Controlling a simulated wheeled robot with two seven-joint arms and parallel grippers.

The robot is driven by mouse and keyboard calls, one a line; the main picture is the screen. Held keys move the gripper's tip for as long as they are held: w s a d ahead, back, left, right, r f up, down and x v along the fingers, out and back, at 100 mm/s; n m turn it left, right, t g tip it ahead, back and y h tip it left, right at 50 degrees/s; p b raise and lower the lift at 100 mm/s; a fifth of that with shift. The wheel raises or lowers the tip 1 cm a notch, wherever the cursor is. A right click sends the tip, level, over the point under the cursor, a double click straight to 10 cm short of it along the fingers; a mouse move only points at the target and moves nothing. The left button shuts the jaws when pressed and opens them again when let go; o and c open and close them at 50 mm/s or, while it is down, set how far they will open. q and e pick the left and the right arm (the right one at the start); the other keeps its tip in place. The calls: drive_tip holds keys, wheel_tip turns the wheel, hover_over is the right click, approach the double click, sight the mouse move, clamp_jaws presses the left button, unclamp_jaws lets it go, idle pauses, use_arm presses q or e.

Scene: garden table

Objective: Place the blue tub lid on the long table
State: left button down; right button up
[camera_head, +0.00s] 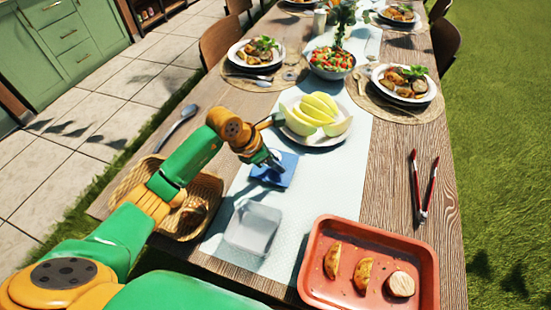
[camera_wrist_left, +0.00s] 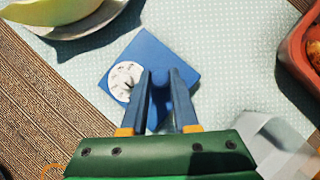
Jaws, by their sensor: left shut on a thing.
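The blue tub lid (camera_head: 289,166) is a flat blue square at the runner's middle, just in front of the melon plate. In the left wrist view the lid (camera_wrist_left: 150,50) has a round white label on it. My left gripper (camera_head: 275,165) is shut on the lid, with its fingers (camera_wrist_left: 161,77) over the lid's near part. I cannot tell whether the lid touches the cloth. The long table (camera_head: 385,165) is wooden with a pale runner (camera_head: 285,215) along it. A clear, square, open tub (camera_head: 253,228) stands nearer on the runner. My right gripper is out of view.
A plate of melon slices (camera_head: 316,142) sits beyond the lid. A red tray (camera_head: 425,262) with food is at the near right, a wicker basket (camera_head: 203,186) at the left. Red-handled tongs (camera_head: 424,190) lie on the right. Bare wood lies between plate and tongs.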

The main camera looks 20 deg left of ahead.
use_arm(q)
drive_tip(key=shift+f, duration=0.1)
drive_tip(key=c, duration=0.7)
unclamp_jaws()
drive_tip(key=shift+r, duration=0.4)
drive_tip(key=v, duration=1.1)
drive_tip(key=shift+s+a+r, duration=0.15)
drive_tip(key=shift+s+r, duration=0.05)
drive_tip(key=shift+r, duration=0.1)
